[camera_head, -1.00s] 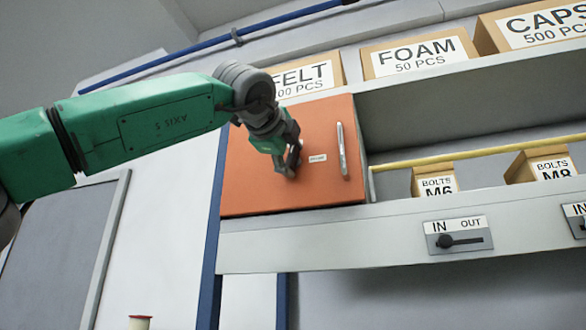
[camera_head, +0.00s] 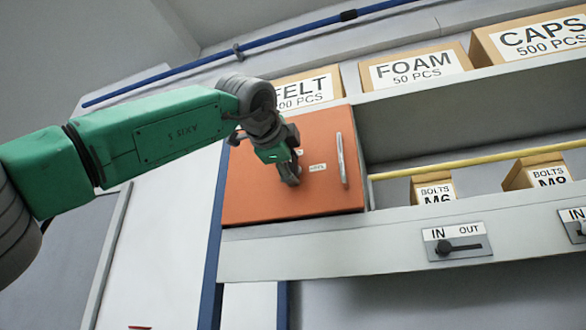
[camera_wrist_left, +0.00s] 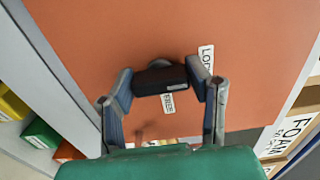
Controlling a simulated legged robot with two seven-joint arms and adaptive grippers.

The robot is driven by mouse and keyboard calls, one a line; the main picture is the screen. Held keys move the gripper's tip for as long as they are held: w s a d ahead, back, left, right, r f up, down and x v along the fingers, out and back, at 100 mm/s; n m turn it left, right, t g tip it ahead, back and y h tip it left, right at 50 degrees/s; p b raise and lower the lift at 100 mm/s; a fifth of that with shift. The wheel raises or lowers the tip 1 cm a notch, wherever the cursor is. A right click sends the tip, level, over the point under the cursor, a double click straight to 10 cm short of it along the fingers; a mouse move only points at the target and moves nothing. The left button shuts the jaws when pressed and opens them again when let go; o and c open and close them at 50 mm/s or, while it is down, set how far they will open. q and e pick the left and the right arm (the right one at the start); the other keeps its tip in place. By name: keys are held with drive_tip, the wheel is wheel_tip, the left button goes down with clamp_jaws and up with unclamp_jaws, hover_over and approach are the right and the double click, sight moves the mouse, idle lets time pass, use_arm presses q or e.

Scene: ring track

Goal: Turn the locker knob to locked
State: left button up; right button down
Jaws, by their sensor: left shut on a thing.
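The orange locker door (camera_head: 245,195) is closed at the shelf's left end, with a pale vertical handle (camera_head: 341,158) near its right edge. My left gripper (camera_head: 290,172) is at the door's middle and covers the knob in the head view. In the left wrist view, the dark bar-shaped knob (camera_wrist_left: 158,79) lies crosswise between the fingertips of my left gripper (camera_wrist_left: 165,82), which is shut on it. A white label starting "LO" (camera_wrist_left: 206,59) is beside the knob's right end. Another small label (camera_wrist_left: 167,103) is just below the knob. My right gripper is out of view.
Boxes marked FELT (camera_head: 305,91), FOAM (camera_head: 415,70) and CAPS (camera_head: 525,35) stand above. A yellow rail (camera_head: 470,160) and bolt boxes (camera_head: 432,190) are right of the locker. An IN/OUT lever plate (camera_head: 457,242) is below.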

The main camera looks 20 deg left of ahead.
use_arm(q)
drive_tip(key=o, duration=1.2)
drive_tip(key=shift+w+a+f, duration=0.1)
drive_tip(key=shift+a+f, duration=0.05)
drive_tip(key=shift+c, duration=0.2)
drive_tip(key=s, duration=1.1)
drive_tip(key=shift+s+a, duration=0.25)
drive_tip(key=shift+s, duration=0.15)
